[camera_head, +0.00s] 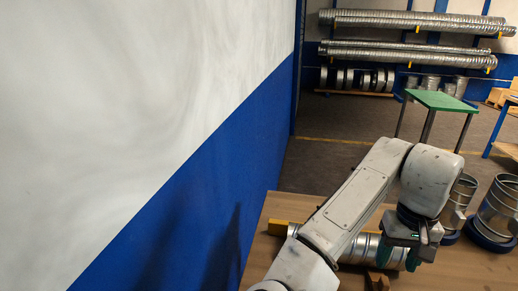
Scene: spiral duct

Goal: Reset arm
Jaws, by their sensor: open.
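My arm reaches up from the bottom of the head view and bends down at the right. My gripper (400,262) points down over the wooden table (446,274). Its jaws are open, close above the right end of a silver spiral duct (358,248) that lies on the table. My arm hides part of the duct, and I cannot tell whether the fingers touch it.
A white and blue wall (190,150) rises close on the left. Metal duct fittings with blue rims (492,241) stand at the table's right. Beyond are a green-topped table (440,101) and racked ducts (400,20).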

